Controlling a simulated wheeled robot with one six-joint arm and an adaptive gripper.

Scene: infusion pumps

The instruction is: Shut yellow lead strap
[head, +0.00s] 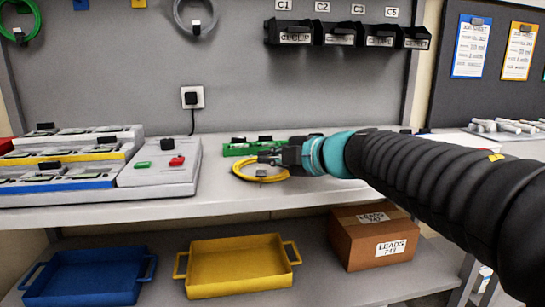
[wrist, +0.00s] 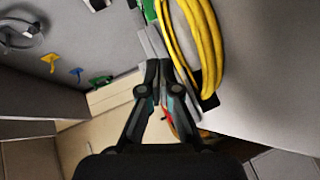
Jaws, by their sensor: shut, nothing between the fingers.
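A coiled yellow lead (head: 243,176) lies on the bench, left of my gripper in the head view. It also shows in the wrist view (wrist: 205,40), large and near the top right. A dark strap piece (head: 261,173) shows at the coil's near side; a dark piece also shows by the coil in the wrist view (wrist: 208,100). I cannot tell whether the strap is open or closed. My gripper (head: 268,158) is at the coil's right side, and its fingers are together and empty in the wrist view (wrist: 158,66). I cannot tell whether they touch the coil.
A green item (head: 240,148) lies behind the coil. A grey unit (head: 160,172) with green and red parts stands to the left. Below are a blue tray (head: 85,253), a yellow tray (head: 238,241) and a cardboard box (head: 350,246). The bench front beside the coil is clear.

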